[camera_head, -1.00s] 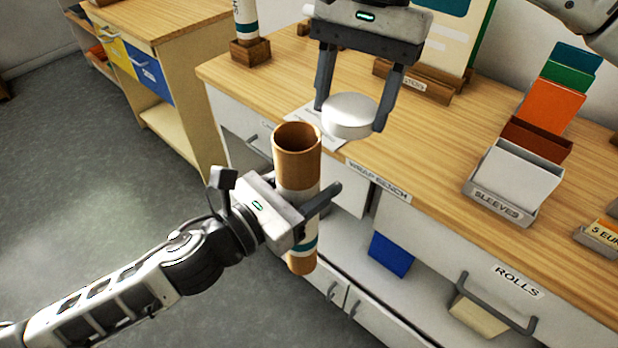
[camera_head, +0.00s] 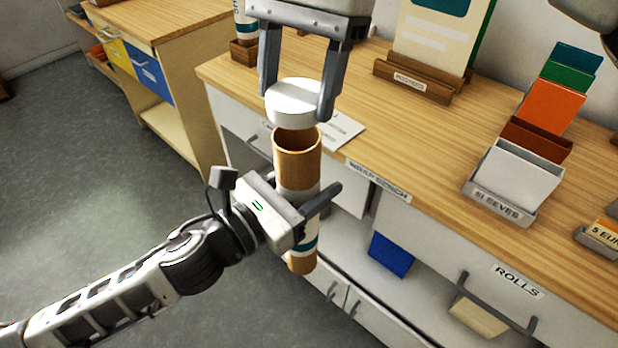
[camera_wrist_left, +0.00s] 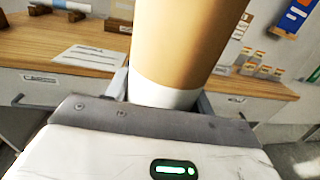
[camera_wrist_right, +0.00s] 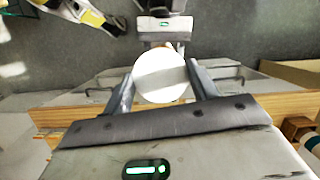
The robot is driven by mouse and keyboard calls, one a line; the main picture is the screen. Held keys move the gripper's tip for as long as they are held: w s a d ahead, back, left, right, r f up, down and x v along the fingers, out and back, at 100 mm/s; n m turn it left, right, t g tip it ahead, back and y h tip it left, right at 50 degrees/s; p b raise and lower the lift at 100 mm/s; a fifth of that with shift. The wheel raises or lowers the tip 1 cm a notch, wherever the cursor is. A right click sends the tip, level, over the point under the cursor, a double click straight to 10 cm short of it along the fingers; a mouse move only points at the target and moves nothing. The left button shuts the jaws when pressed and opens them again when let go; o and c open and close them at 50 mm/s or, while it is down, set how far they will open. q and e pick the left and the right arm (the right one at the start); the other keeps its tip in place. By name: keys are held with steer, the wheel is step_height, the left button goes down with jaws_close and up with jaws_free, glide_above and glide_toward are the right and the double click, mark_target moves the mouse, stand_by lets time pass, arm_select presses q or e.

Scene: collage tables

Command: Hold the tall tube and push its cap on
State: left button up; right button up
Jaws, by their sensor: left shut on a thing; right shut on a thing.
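The tall tube (camera_head: 297,165) is brown cardboard with a white and teal band, upright, its open mouth facing up. My left gripper (camera_head: 318,208) is shut around its middle, in front of the bench. The tube also fills the top of the left wrist view (camera_wrist_left: 190,40). The white round cap (camera_head: 293,103) is between the fingers of my right gripper (camera_head: 297,95), just above the tube's mouth. A small gap shows between cap and rim, and part of the far rim is hidden. In the right wrist view the cap (camera_wrist_right: 160,75) covers the tube's mouth.
The wooden wrap bench (camera_head: 420,190) lies behind and right of the tube, with a paper sheet (camera_head: 338,130) near its edge. A sleeves holder (camera_head: 505,185) stands at right and a wooden card stand (camera_head: 415,82) behind. Open floor (camera_head: 110,190) is at left.

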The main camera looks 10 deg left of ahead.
steer(key=shift+f, duration=1.15)
steer(key=shift+s, duration=0.15)
steer(key=shift+f, duration=0.85)
steer(key=shift+f, duration=0.7)
steer(key=o, duration=1)
steer(key=shift+r, duration=0.1)
